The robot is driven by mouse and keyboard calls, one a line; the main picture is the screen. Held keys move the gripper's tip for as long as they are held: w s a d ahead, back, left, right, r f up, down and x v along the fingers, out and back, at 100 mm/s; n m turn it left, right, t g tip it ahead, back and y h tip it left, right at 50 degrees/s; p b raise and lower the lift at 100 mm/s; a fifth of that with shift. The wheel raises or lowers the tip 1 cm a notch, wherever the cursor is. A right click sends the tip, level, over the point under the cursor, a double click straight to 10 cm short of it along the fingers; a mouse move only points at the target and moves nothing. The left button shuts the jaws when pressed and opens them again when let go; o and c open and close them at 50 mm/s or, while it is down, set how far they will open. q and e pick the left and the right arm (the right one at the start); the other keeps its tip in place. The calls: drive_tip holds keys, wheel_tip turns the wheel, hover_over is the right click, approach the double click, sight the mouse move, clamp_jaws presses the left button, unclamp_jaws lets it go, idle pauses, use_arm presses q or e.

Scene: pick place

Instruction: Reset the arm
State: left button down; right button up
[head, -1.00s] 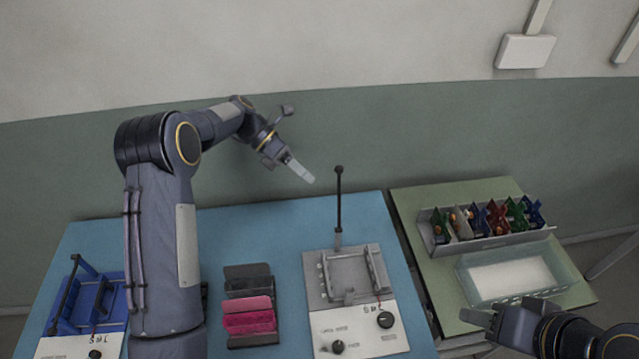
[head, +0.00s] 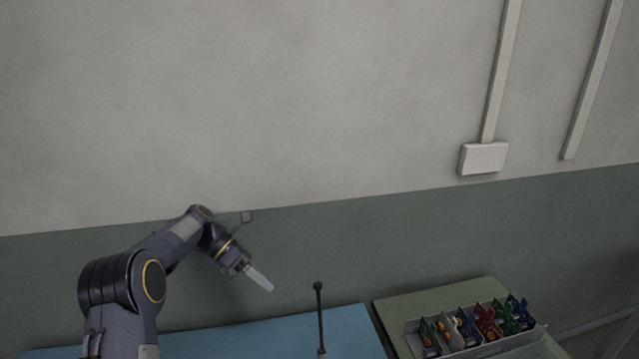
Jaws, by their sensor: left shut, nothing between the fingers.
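My left gripper (head: 261,279) is raised in front of the green lower wall, above the back of the blue table (head: 262,338). Its fingers are shut, with nothing between them, and point down to the right. It touches nothing. My left arm comes in from the lower left. My right gripper is outside the picture.
A black upright rod (head: 319,312) stands on the blue table, right of my left gripper. A grey rack (head: 486,348) with several coloured items sits on the green table (head: 440,300) at the right. A white wall box (head: 483,158) is higher up. Air around the gripper is clear.

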use_arm(q)
drive_tip(key=s+a+r+m+t+y+b, duration=0.1)
drive_tip(key=s+a+r+m+t+y, duration=0.1)
drive_tip(key=s+r+m, duration=0.55)
drive_tip(key=s+a+r+m+t+y, duration=0.1)
drive_tip(key=s+a+r+m+t, duration=0.2)
drive_tip(key=s, duration=0.7)
drive_tip(key=s+d+f+m+t+y, duration=0.1)
drive_tip(key=s+f+m+t+y, duration=0.1)
drive_tip(key=s+m, duration=0.4)
drive_tip(key=s+d+f+m+t+y, duration=0.1)
drive_tip(key=s+f+m, duration=0.4)
drive_tip(key=s, duration=0.5)
drive_tip(key=shift+s+d+f+m+t+y+b, duration=0.25)
drive_tip(key=shift+s+d+m+t+y+b, duration=0.2)
drive_tip(key=shift+m, duration=0.2)
